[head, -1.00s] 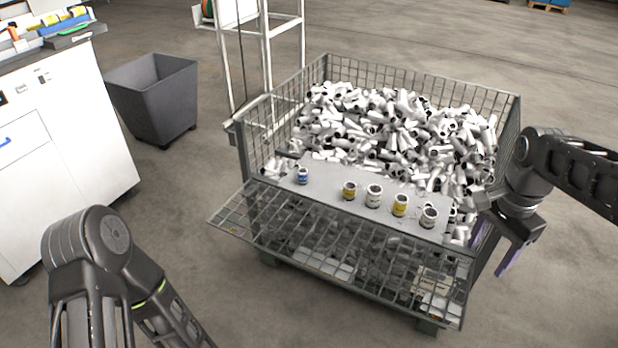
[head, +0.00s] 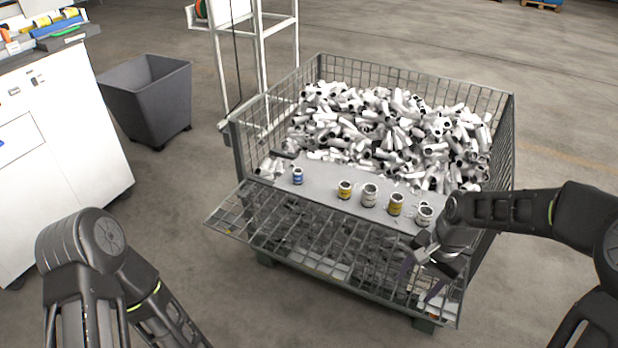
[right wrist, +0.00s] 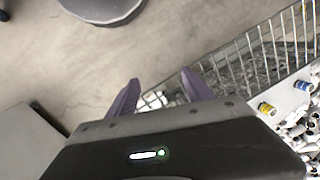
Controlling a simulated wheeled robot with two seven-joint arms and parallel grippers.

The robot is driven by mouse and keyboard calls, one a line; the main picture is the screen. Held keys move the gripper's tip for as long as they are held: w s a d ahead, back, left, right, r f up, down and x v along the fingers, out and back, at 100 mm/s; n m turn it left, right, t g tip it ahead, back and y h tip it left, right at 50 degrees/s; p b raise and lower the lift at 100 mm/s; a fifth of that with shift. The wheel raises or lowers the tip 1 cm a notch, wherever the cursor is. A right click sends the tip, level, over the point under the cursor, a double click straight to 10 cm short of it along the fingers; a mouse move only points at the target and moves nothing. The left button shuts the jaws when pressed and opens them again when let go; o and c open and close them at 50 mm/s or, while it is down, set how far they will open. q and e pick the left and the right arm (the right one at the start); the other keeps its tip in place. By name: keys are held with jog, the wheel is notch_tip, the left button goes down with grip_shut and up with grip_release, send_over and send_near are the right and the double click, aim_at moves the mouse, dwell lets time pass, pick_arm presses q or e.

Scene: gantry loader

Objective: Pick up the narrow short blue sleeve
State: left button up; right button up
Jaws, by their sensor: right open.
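The small blue sleeve (head: 298,176), with a pale band, stands upright at the left end of a grey board (head: 320,182) at the front of the wire crate.
The wire crate (head: 507,150) holds many white pipe pieces. A grey bin (head: 150,100) and white cabinet (head: 60,150) are at the left.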

jog(key=s+a+f+n+y, duration=0.1)
jog(key=s+a+f+n, duration=0.15)
jog(key=a+f, duration=0.3)
jog(key=s+a+f+n+y, duration=0.1)
jog(key=s+a+f, duration=0.2)
jog(key=a+f, duration=0.3)
jog(key=s+a+f+n, duration=0.4)
jog(key=s+a+f, duration=0.3)
jog(key=s+f, duration=0.3)
jog(key=s, duration=0.3)
jog(key=shift+a, duration=0.2)
jog(key=shift+s+f, duration=0.1)
jog(key=shift+c, duration=0.2)
